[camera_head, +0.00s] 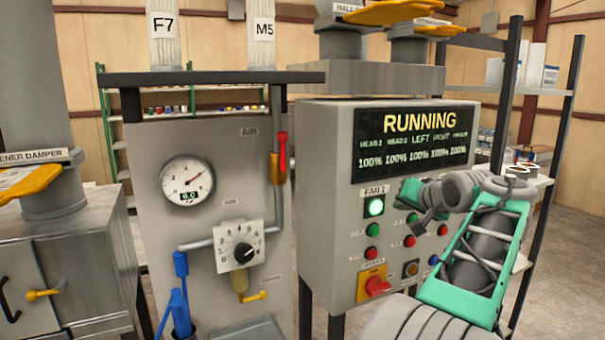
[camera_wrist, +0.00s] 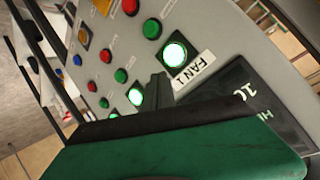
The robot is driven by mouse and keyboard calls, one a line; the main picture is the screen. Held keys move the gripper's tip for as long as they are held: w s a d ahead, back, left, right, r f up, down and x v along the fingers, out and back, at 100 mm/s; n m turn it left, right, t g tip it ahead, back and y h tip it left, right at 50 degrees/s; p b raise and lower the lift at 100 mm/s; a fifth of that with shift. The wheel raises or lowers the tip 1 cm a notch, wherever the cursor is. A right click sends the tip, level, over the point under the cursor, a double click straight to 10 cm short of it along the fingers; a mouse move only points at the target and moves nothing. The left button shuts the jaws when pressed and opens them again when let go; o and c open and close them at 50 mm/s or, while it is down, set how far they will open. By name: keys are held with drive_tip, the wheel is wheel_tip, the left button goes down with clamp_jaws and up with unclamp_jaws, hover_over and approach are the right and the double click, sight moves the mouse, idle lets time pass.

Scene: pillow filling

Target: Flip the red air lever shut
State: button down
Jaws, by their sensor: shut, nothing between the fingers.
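In the wrist view the dark closed fingers (camera_wrist: 160,88) point at the button panel near the lit green FAN 1 button (camera_wrist: 174,53). The fingers are shut with nothing in them. The lever does not show in the wrist view.
The control box (camera_head: 325,190) has a "RUNNING" screen (camera_head: 417,143) and a red knob on yellow (camera_head: 376,285). The gauge panel carries a round gauge (camera_head: 187,181), a black dial (camera_head: 241,250) and blue tools (camera_head: 180,300). A shelf rack (camera_head: 545,130) stands at right.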

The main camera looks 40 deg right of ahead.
sight(283, 153)
drive_tip(key=w+a+r+m+t+y, duration=0.2)
drive_tip(key=w+a+r+t, duration=0.1)
drive_tip(key=a+r, duration=0.4)
drive_tip(key=w+a+r+m+t+y, duration=0.2)
drive_tip(key=a+r, duration=0.5)
drive_tip(key=r, duration=0.4)
drive_tip(key=shift+w+a+t+y, duration=0.35)
drive_tip(key=shift+w+t+y, duration=0.15)
drive_tip(key=shift+w+t, duration=0.4)
drive_tip(key=w+a+f, duration=0.1)
drive_tip(key=w+a, duration=0.1)
drive_tip(key=w, duration=0.9)
drive_tip(key=shift+a, duration=0.4)
